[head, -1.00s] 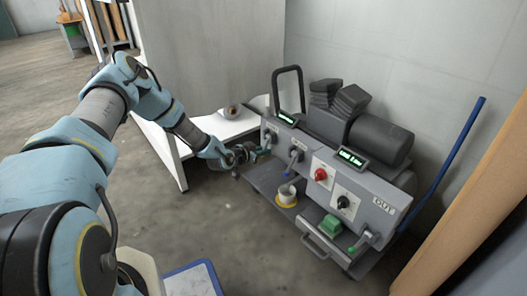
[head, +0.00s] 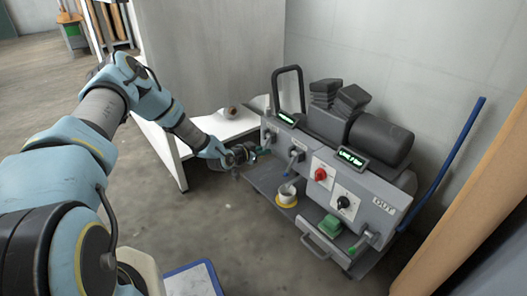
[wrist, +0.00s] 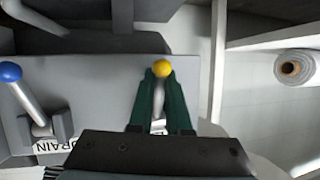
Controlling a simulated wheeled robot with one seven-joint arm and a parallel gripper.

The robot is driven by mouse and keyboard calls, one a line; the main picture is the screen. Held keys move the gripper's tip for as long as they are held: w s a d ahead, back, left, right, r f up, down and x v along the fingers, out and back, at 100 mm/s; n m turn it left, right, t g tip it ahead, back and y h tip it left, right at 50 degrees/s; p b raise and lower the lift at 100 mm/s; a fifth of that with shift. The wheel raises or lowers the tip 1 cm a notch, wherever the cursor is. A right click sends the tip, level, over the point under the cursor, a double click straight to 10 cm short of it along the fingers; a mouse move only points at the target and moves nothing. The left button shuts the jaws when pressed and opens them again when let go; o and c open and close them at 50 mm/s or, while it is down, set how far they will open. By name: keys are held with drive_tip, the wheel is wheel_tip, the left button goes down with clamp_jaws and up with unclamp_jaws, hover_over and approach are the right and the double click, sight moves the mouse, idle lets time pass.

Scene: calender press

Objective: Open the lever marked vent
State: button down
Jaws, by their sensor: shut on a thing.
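My gripper (wrist: 160,84) is shut on a lever with a yellow knob (wrist: 162,68) in the wrist view. Its two dark green fingers lie on either side of the metal shaft, and the knob shows at their tips. The lever's base and any label on it are hidden by my gripper, so I cannot read whether it is marked vent. To its left stands a blue-knobbed lever (wrist: 24,94), with an upside-down DRAIN label near its base. In the head view, my gripper (head: 259,153) is at the left end of the press's grey front panel.
The grey press (head: 375,192) carries a red knob (head: 320,174), a black knob (head: 343,202) and a green block (head: 331,225). A white shelf (head: 215,128) with a roll (head: 228,113) stands close behind my gripper.

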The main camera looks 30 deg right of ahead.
drive_tip(key=shift+r, duration=0.15)
drive_tip(key=y+p, duration=0.1)
drive_tip(key=p, duration=0.1)
drive_tip(key=r+y+p, duration=0.1)
drive_tip(key=p, duration=0.1)
drive_tip(key=shift+s+a+r+g, duration=0.1)
drive_tip(key=shift+s+a+g, duration=0.05)
drive_tip(key=shift+a+g, duration=0.2)
drive_tip(key=y+p, duration=0.1)
drive_tip(key=p, duration=0.1)
drive_tip(key=a+r+g+y+p, duration=0.1)
drive_tip(key=y+p, duration=0.1)
drive_tip(key=shift+r+m, duration=0.1)
drive_tip(key=shift+m, duration=0.3)
drive_tip(key=shift+s+a+r+m+g+y+p, duration=0.1)
drive_tip(key=shift+a+r+g+y+p, duration=0.25)
drive_tip(key=shift+y, duration=0.7)
drive_tip(key=shift+w+a+r+m+y+p, duration=0.1)
drive_tip(key=shift+r+y+p, duration=0.35)
drive_tip(key=shift+y, duration=0.65)
drive_tip(key=shift+s+a+r+m+g+y+p, duration=0.1)
drive_tip(key=shift+a+r+g+y+p, duration=0.2)
drive_tip(key=shift+y, duration=0.75)
drive_tip(key=shift+r, duration=0.1)
drive_tip(key=c, duration=0.9)
unclamp_jaws()
drive_tip(key=shift+o, duration=0.2)
